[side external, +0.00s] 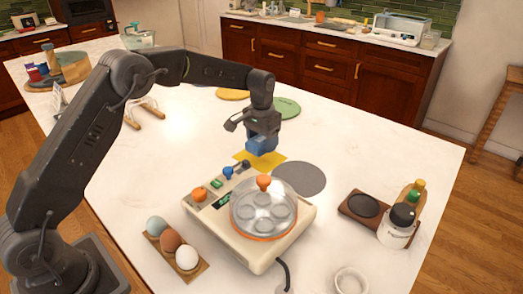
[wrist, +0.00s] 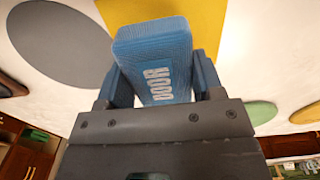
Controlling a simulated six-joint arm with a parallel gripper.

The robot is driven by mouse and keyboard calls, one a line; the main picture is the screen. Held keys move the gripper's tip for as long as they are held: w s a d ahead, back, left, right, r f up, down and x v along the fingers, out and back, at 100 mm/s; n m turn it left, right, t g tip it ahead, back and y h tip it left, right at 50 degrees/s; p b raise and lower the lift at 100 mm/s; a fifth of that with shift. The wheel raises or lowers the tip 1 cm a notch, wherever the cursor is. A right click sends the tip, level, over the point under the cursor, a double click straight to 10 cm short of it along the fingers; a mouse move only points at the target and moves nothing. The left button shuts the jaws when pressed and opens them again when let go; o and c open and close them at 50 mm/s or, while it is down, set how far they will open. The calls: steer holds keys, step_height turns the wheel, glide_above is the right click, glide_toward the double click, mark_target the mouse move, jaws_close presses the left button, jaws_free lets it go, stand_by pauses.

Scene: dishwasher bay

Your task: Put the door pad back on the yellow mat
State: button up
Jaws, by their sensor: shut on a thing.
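The door pad is a blue block marked "DOOR" (wrist: 155,62). My gripper (wrist: 155,85) is shut on it, with a finger on each side in the wrist view. In the side view the blue pad (side external: 262,144) hangs under my gripper (side external: 262,138) near the yellow mat. The yellow mat (side external: 272,163) lies flat on the white counter behind the cooker, partly covered by the pad in this view. In the wrist view the mat (wrist: 205,25) shows just beyond the pad. I cannot tell whether the pad touches the mat.
A cream egg cooker (side external: 250,222) with a clear lid and orange knob stands in front of the mat. A grey round mat (side external: 298,178) lies to the right. A green disc (side external: 283,108) lies behind. An egg tray (side external: 176,256) sits front left; a jar (side external: 397,226) stands right.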

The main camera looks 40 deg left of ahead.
steer(key=shift+f, duration=1.75)
steer(key=shift+f, duration=0.1)
steer(key=o, duration=0.8)
steer(key=shift+o, duration=0.2)
